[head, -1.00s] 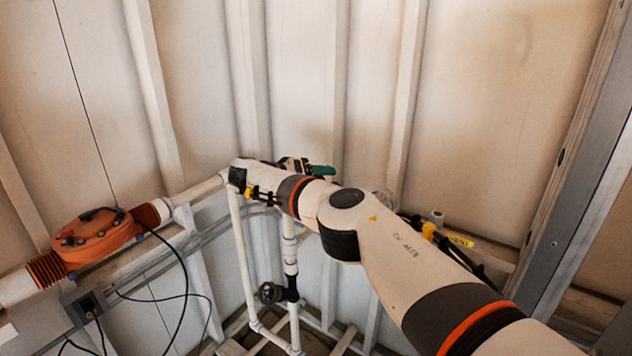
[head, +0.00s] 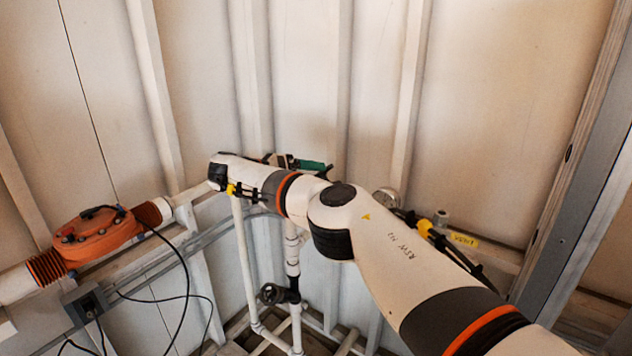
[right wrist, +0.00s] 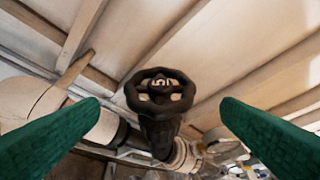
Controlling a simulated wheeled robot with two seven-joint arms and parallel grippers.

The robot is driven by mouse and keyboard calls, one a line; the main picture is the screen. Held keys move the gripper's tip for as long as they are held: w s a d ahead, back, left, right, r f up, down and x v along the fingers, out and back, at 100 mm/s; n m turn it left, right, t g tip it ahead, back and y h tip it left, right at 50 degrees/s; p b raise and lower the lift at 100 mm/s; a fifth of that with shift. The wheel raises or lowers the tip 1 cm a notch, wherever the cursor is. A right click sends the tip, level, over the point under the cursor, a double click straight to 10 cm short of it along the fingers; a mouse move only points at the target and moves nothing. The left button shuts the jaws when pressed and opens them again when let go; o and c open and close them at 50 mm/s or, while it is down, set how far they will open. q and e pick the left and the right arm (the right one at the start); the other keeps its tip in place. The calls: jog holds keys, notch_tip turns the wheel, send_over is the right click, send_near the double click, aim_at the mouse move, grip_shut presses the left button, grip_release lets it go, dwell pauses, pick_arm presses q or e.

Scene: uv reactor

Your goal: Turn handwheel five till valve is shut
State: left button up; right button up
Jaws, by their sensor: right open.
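Handwheel five (right wrist: 160,90) is a black spoked wheel with a white 5 on its hub, in the middle of the right wrist view. It sits on a dark valve body (right wrist: 160,135) joined to a white pipe. My right gripper (right wrist: 162,118) is open, its green fingers wide apart on either side of the wheel and not touching it. In the head view, a green finger of my right gripper (head: 310,165) shows behind my right arm, and I cannot make out handwheel five there. My left gripper is not in view.
Another dark handwheel (head: 270,293) is on a lower vertical white pipe. An orange housing (head: 97,238) with black cables sits on the pipe at left. A round gauge-like part (head: 386,198) is beside my arm. Ribbed walls close in behind.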

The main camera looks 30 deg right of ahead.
pick_arm(q)
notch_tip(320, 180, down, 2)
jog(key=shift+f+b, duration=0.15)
jog(key=shift+b, duration=0.7)
pick_arm(e)
jog(key=v, duration=0.7)
jog(key=shift+a, duration=0.15)
